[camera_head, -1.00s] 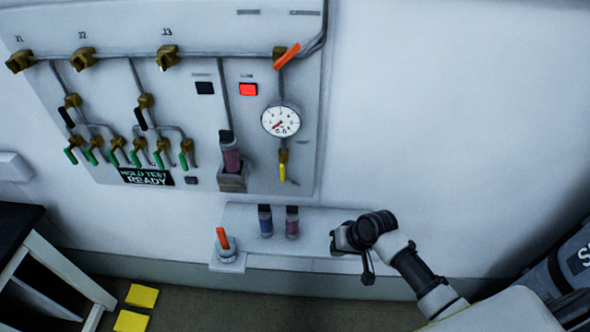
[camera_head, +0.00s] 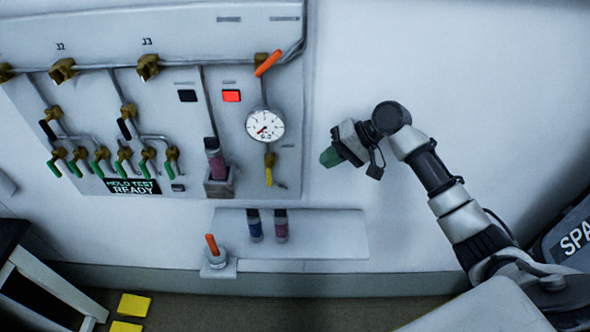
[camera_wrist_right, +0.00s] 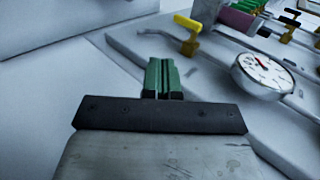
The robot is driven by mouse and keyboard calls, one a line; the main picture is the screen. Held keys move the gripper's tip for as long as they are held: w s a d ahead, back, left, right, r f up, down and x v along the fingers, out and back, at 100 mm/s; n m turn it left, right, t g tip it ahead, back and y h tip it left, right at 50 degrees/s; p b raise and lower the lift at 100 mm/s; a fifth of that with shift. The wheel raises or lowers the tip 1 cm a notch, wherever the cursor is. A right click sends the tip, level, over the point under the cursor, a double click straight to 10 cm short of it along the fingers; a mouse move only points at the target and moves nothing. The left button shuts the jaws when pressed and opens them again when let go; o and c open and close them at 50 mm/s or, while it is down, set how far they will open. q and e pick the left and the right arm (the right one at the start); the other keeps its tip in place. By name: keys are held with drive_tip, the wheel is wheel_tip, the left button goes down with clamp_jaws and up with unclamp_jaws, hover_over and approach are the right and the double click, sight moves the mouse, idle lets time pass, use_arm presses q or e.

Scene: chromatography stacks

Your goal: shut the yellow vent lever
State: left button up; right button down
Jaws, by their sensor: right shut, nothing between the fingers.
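The yellow vent lever (camera_head: 269,175) hangs below the round gauge (camera_head: 265,126) on the wall panel and points roughly downward. It also shows in the right wrist view (camera_wrist_right: 187,24), ahead and slightly right of the fingers. My right gripper (camera_head: 330,156) is to the right of the panel, about level with the lever, with green fingertips pointing left. In the right wrist view its green fingers (camera_wrist_right: 162,76) lie together with nothing between them. A clear gap separates them from the lever. My left gripper is not in view.
An orange lever (camera_head: 268,63) is above the gauge. A bottle (camera_head: 215,158) sits in a holder left of the yellow lever. Below, a wall shelf (camera_head: 335,232) carries two vials, with an orange-handled valve (camera_head: 212,246) at its left. The wall right of the panel is bare.

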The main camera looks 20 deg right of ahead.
sight(269, 177)
drive_tip(key=p+x, duration=0.1)
drive_tip(key=x, duration=0.3)
drive_tip(key=a+r+p+x, duration=0.1)
drive_tip(key=p+x, duration=0.1)
drive_tip(key=x, duration=0.2)
drive_tip(key=r+p+x, duration=0.1)
drive_tip(key=x, duration=0.3)
drive_tip(key=shift+w+a+f, duration=0.25)
drive_tip(key=shift+w+a, duration=0.15)
drive_tip(key=shift+a, duration=0.15)
drive_tip(key=shift+f+y+b, duration=0.15)
drive_tip(key=shift+y+b, duration=0.15)
drive_tip(key=shift+b, duration=0.1)
